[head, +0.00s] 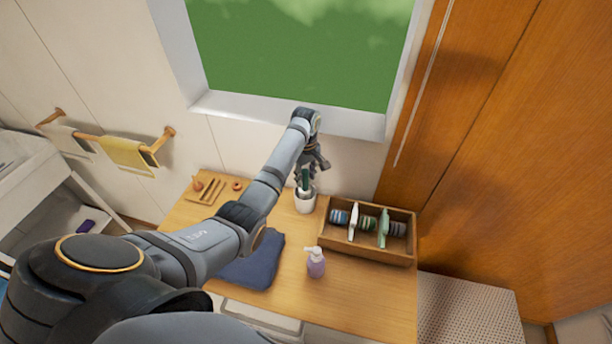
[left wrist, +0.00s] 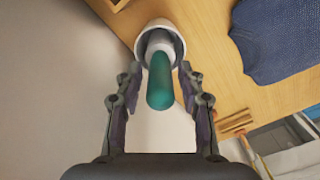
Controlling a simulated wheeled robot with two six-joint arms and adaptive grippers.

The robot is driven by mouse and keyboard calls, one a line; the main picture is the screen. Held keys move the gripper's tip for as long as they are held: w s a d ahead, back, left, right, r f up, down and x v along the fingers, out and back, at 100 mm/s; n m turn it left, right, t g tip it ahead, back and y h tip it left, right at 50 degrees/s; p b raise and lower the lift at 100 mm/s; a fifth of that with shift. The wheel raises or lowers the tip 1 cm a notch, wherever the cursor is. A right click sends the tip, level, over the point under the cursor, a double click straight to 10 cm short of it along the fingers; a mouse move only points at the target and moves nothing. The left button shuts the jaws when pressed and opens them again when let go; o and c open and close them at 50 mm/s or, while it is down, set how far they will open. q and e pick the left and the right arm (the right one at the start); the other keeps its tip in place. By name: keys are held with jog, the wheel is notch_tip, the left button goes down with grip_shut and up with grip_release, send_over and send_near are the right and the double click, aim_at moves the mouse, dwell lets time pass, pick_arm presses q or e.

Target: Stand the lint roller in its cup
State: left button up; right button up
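The lint roller (left wrist: 160,80) has a green handle and a pale roller end. It stands in the white cup (head: 304,204), handle up, on the wooden table. The cup's rim (left wrist: 177,36) circles the roller end in the left wrist view. In the head view the handle (head: 305,180) shows dark green above the cup. My left gripper (left wrist: 159,72) is open, with one finger on each side of the handle and a visible gap on both sides. In the head view this gripper (head: 311,170) is just above the cup, by the wall. My right gripper is not in view.
A wooden divided box (head: 367,254) with several items stands right of the cup. A lilac pump bottle (head: 316,263) and a folded blue cloth (head: 253,262) lie nearer. A small wooden tray (head: 206,191) is at the left. The window wall is close behind.

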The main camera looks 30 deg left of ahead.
pick_arm(q)
jog(key=shift+o, duration=0.5)
jog(key=shift+r, duration=0.4)
notch_tip(320, 180, up, 7)
jog(key=shift+f, duration=0.1)
jog(key=shift+f, duration=0.15)
dwell(0.6)
